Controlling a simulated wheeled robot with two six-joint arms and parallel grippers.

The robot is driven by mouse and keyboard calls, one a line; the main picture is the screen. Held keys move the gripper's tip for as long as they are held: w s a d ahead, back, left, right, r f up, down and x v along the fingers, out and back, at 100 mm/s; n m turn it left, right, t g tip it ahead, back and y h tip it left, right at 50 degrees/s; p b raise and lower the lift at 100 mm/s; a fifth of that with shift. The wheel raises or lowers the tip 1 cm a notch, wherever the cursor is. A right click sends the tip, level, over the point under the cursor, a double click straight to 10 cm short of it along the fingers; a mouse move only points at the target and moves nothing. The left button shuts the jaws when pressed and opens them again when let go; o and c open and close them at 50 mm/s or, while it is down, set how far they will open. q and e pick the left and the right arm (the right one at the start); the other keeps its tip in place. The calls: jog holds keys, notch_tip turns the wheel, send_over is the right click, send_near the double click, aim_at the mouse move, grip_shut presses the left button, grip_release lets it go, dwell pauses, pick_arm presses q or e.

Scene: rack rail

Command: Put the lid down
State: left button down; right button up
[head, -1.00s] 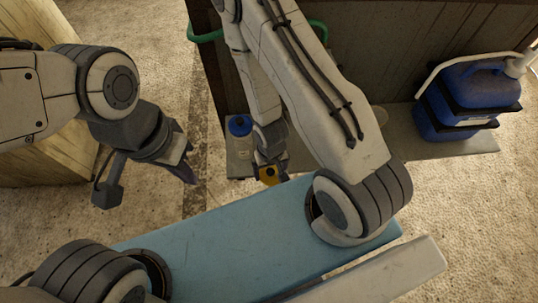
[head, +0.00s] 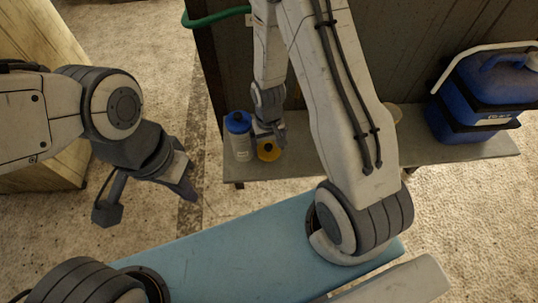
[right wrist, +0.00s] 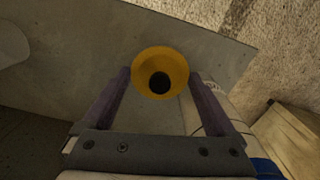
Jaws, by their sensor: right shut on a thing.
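The lid is a yellow-orange round piece with a dark centre (right wrist: 160,73). It also shows in the head view (head: 269,153) over the grey shelf (head: 312,163), right of a blue-capped bottle (head: 240,138). My right gripper (head: 267,137) is shut on the lid, with its fingers on either side in the right wrist view. I cannot tell whether the lid touches the shelf. My left gripper (head: 186,185) hangs away from the shelf at the left, with no object visible in it. Its finger opening is unclear.
A pale round item (head: 392,112) is partly hidden behind my right arm. A dark panel (head: 415,45) rises behind the shelf. Shelf between lid and jug looks mostly clear.

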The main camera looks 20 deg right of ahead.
aim_at(268, 153)
notch_tip(268, 153, down, 4)
jog(key=b, duration=0.3)
jog(key=shift+f+b, duration=0.15)
jog(key=shift+b, duration=0.15)
jog(key=shift+w+f, duration=0.15)
jog(key=shift+w, duration=0.05)
jog(key=o, duration=1)
